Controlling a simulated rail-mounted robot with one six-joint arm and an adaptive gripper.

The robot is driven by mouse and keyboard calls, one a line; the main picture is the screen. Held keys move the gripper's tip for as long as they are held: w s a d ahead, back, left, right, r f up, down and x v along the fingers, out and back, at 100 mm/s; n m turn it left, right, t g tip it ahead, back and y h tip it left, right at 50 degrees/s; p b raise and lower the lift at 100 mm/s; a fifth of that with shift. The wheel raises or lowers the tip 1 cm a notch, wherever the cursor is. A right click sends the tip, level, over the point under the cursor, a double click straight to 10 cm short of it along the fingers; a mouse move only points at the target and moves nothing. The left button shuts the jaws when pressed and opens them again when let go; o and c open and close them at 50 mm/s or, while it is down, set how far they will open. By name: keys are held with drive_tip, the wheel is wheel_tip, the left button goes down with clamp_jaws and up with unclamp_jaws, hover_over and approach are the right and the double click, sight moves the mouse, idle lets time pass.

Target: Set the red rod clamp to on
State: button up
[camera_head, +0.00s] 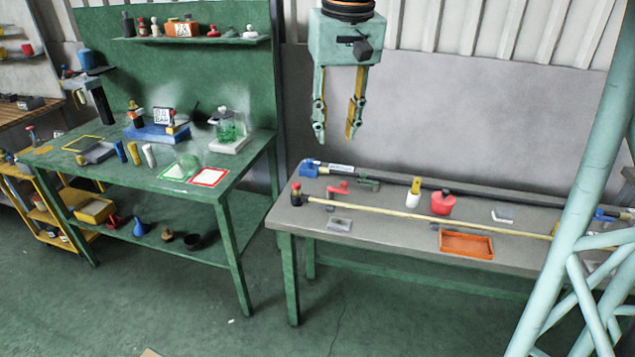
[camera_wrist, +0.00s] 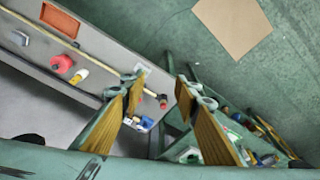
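A small red lever clamp (camera_head: 338,188), which looks like the red rod clamp, sits at the left part of the grey table. It lies by a long tan rod (camera_head: 400,211) and a long black rod (camera_head: 450,187). The lever's exact setting is too small to tell. My gripper (camera_head: 335,133) hangs high above the table's left part, fingers pointing down, apart and empty. In the wrist view my gripper's (camera_wrist: 158,88) two fingers are spread. The tan rod's dark red end (camera_wrist: 163,101) shows between them.
A dark green clamp (camera_head: 368,184), a yellow-white bottle (camera_head: 413,192), a red container (camera_head: 443,203) and an orange tray (camera_head: 466,244) are on the grey table (camera_head: 385,235). A green workbench (camera_head: 125,185) with tools stands left. Air around my gripper is clear.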

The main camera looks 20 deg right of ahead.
drive_tip(key=w+d+f+p, duration=0.1)
drive_tip(key=w+d+f, duration=0.1)
drive_tip(key=w, duration=0.3)
drive_tip(key=w+d+f+p, duration=0.1)
drive_tip(key=w+d+f, duration=0.15)
drive_tip(key=w, duration=0.35)
drive_tip(key=m+g+p, duration=0.2)
drive_tip(key=p, duration=0.3)
hover_over(344, 183)
wheel_tip(344, 183, down, 18)
drive_tip(key=shift+s+f, duration=0.1)
drive_tip(key=shift+f, duration=0.1)
drive_tip(key=shift+f+b, duration=0.65)
drive_tip(key=shift+f, duration=6.1)
drive_tip(key=shift+c, duration=0.7)
